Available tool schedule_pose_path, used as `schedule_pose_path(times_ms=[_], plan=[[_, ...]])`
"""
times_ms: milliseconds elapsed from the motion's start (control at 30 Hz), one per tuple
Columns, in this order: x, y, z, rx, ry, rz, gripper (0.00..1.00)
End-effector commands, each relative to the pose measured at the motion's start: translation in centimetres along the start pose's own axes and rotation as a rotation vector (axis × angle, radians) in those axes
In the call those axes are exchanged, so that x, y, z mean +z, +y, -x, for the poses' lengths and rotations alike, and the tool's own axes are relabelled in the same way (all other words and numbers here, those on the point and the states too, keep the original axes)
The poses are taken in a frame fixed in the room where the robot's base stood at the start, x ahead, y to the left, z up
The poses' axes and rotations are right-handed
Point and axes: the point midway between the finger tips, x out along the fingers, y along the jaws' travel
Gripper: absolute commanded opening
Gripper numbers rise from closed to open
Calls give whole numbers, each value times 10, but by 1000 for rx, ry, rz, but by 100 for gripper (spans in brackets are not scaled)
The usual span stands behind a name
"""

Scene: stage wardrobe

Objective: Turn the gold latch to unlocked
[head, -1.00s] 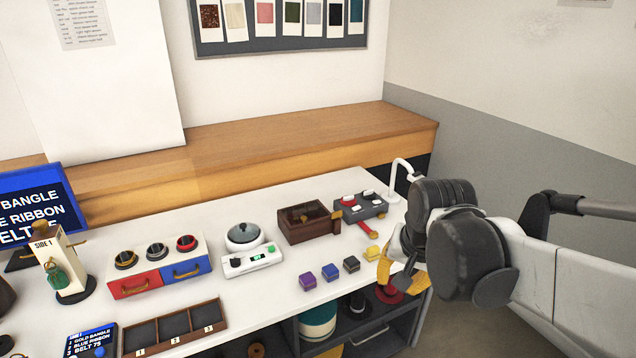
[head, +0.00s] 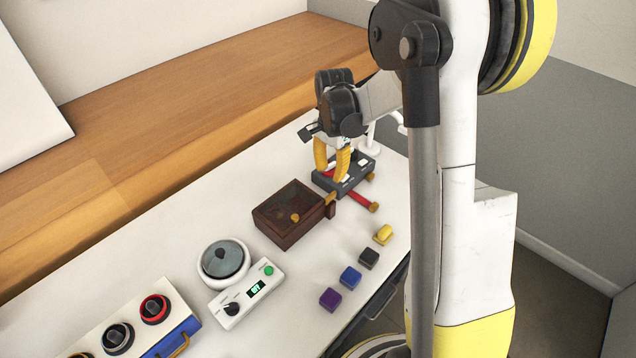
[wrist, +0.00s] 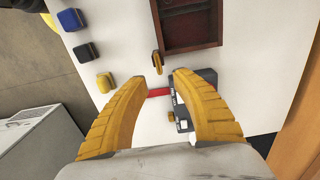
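The gold latch (head: 331,198) sits at the right end of the dark wooden box (head: 283,232) on the white table. In the wrist view the latch (wrist: 157,62) stands just off the box's edge (wrist: 165,38), ahead of and between my fingertips, not touched. Its locked or unlocked marking cannot be read. My gripper (head: 333,178) is open and empty, its yellow fingers pointing down above the grey switch panel (head: 349,187). In the wrist view, my gripper (wrist: 160,76) has its fingers wide apart.
A red bar (head: 358,200) with a gold end lies close to the box; it crosses below my fingers in the wrist view (wrist: 158,92). Several small coloured blocks (head: 350,277) stand along the table's front. A white device with a dial (head: 240,297) is left of the box.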

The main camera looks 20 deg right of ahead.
Motion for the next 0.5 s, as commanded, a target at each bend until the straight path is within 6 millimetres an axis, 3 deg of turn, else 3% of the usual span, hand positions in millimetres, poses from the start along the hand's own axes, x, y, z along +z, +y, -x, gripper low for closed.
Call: schedule_pose_path(times_ms=[300,500], plan=[[0,0,-63,-1,1,2,32],[0,0,-92,-1,1,2,32]])
